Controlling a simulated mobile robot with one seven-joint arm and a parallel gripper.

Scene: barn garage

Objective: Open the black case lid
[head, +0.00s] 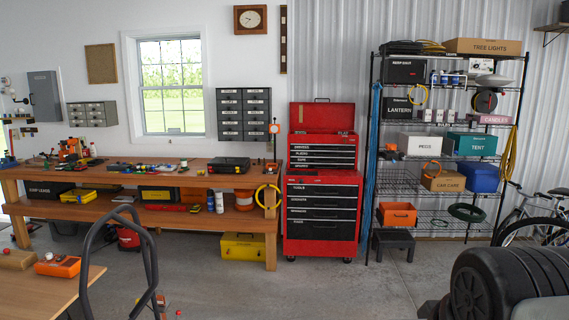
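A black case (229,164) lies on the right part of the wooden workbench top, under the wall drawer cabinets. Its lid looks shut, but it is small and its latches cannot be made out. Other dark boxes are in view: two labelled ones on the shelving rack, an upper one (404,70) and a lower one (397,107), and one on the bench's lower shelf (50,190). The frame does not show which one the task means. My gripper is not in view.
The workbench (190,177) runs along the back wall, beside a red tool chest (321,232) with its top lid up. A dark tubular frame (150,262) and wooden table (40,290) stand front left. Black ribbed discs (480,285) fill the front right. Open floor lies between.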

